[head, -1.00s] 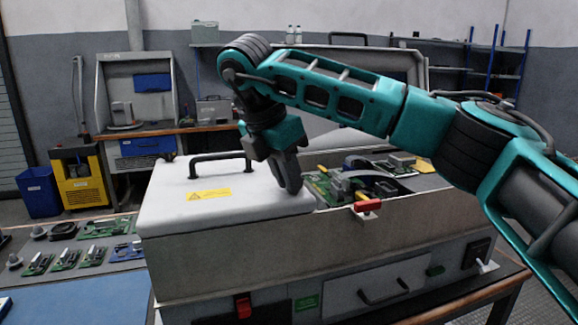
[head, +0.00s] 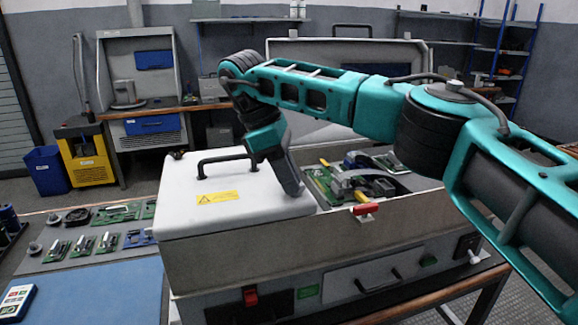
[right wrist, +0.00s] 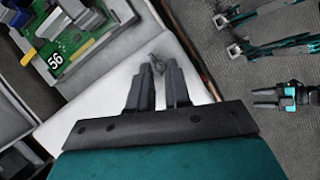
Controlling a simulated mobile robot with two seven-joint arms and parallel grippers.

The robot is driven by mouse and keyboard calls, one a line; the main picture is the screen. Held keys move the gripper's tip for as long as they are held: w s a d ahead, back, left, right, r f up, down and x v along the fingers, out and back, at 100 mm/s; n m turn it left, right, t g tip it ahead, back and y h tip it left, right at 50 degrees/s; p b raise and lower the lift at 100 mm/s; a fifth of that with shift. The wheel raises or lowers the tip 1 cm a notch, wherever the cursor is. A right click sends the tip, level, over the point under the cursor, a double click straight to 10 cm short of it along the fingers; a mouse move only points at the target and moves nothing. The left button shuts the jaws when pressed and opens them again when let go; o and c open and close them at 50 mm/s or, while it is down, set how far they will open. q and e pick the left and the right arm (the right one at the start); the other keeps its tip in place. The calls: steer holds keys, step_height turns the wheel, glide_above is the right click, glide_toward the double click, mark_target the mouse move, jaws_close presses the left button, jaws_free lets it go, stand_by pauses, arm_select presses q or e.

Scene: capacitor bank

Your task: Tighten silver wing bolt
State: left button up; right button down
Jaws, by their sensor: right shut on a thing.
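My right gripper (head: 297,190) points down at the right end of the white lid (head: 180,215) of the bench unit. In the head view its fingers hide what they hold. In the right wrist view the silver wing bolt (right wrist: 157,61) is a small grey piece between the tips of the two dark fingers of the right gripper (right wrist: 160,68), over the white lid (right wrist: 110,80). The gripper is shut on it. What looks like my left gripper (right wrist: 264,98) shows at the right of the right wrist view, over the floor, fingers apart and empty.
A black handle (head: 228,160) stands on the lid. Right of the lid, an open bay holds green circuit boards (head: 325,183); a red-handled latch (head: 365,209) is on its front edge. At left, a bench with a blue mat (head: 90,290) carries boards and a handheld device (head: 17,300).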

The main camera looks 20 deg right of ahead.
steer(key=shift+w+d+m+p, duration=0.15)
steer(key=shift+m+p, duration=0.15)
steer(key=shift+m, duration=0.3)
steer(key=shift+f+g, duration=0.1)
steer(key=shift+g, duration=0.2)
steer(key=c, duration=1.1)
jaws_free()
steer(key=shift+f, duration=0.1)
steer(key=shift+c, duration=0.2)
steer(key=shift+r, duration=0.2)
